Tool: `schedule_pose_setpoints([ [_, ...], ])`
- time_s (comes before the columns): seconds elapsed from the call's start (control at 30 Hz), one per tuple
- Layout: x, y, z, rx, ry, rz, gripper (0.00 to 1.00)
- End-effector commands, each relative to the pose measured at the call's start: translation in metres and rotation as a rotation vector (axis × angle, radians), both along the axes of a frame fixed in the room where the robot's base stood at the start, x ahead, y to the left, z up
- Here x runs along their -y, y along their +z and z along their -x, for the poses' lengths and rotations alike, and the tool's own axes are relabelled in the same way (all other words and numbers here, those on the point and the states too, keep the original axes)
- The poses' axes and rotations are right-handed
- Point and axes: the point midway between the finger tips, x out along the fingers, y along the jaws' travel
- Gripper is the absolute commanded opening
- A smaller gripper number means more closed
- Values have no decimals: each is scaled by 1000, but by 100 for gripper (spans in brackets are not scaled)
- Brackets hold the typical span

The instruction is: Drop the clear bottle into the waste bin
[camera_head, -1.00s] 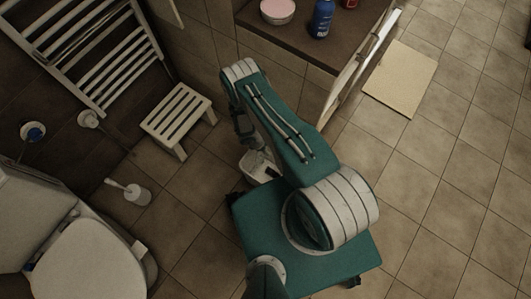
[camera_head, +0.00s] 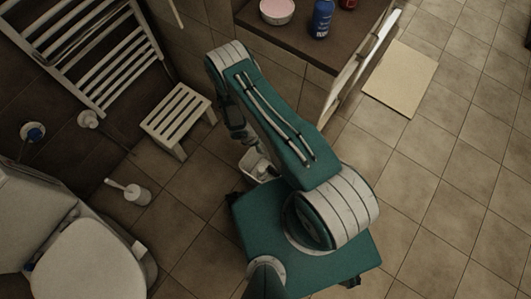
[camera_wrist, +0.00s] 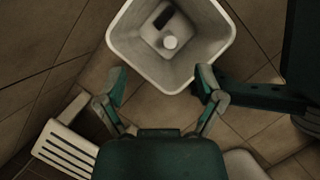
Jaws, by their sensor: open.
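The waste bin (camera_wrist: 128,50) is a pale square container, seen from above in the wrist view, with its mouth just ahead of my gripper. In the head view the bin (camera_head: 251,160) is partly hidden behind my arm. My gripper (camera_wrist: 161,84) is open, with nothing between its fingers, and the fingertips are near the bin's near edge in the picture. Inside the bin lie a small pale round thing (camera_wrist: 170,42) and a dark oblong thing (camera_wrist: 163,18). I cannot tell whether either is part of the clear bottle, which I cannot make out elsewhere.
A white slatted stool (camera_head: 177,115) stands left of the bin, with a toilet brush (camera_head: 134,192) and toilet (camera_head: 88,262) farther left. A counter (camera_head: 290,40) holds a blue bottle (camera_head: 321,18) and a bowl (camera_head: 277,10). Tiled floor at right is mostly clear.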

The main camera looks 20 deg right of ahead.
Motion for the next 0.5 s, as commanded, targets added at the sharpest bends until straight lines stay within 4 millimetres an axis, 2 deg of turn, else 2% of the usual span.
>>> schedule_pose_setpoints([
  [0.03, -4, 10, -2, 2, 0, -1, 87],
  [0.2, -15, 36, -4, 2, 0, -1, 87],
  [0.33, -19, 46, -4, 1, 0, -1, 87],
  [0.5, -20, 49, -3, -1, 0, 0, 87],
])
